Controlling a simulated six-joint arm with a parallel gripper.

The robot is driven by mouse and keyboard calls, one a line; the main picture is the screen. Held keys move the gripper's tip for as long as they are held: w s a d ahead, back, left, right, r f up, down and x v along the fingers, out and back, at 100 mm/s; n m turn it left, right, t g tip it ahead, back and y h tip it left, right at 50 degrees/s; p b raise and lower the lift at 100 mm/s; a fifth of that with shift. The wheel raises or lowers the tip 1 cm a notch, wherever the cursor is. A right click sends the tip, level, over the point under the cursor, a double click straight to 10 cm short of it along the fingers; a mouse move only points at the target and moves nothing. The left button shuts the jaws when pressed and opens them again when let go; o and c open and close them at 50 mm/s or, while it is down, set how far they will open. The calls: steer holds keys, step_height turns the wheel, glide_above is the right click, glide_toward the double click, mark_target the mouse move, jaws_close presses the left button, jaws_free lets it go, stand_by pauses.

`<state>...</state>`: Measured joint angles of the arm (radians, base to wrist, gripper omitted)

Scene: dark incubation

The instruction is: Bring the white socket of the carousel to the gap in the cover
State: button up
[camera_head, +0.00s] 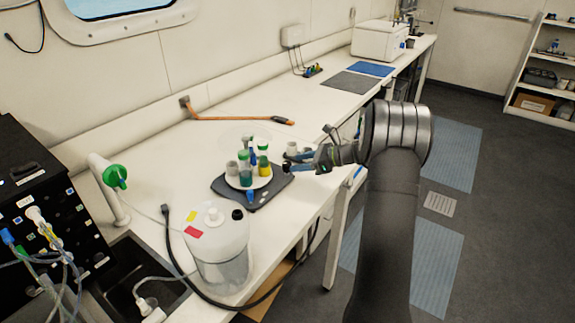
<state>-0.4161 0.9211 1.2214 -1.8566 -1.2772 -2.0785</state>
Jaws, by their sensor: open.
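The carousel (236,183) is a small round white turntable on a dark square base (222,190). Several upright sockets or vials in green, yellow, teal and grey-white stand on it. A pale grey-white one (232,168) stands at its left side; I cannot tell whether it is the white socket. A faint clear round shape behind and above the carousel may be the cover; its gap cannot be made out. My gripper (288,161) is open at the carousel's right, its blue-tipped fingers pointing left. A small whitish cylinder (292,147) shows just behind the fingers. Contact cannot be told.
A clear white-topped jar (217,252) stands in front of the carousel. A black cable (179,262) runs around it to the bench edge. An orange-brown bar (235,119) lies behind. A black rack (40,205) stands left.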

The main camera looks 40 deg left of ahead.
mark_target(290, 164)
steer(key=x, duration=0.5)
steer(key=c, duration=1)
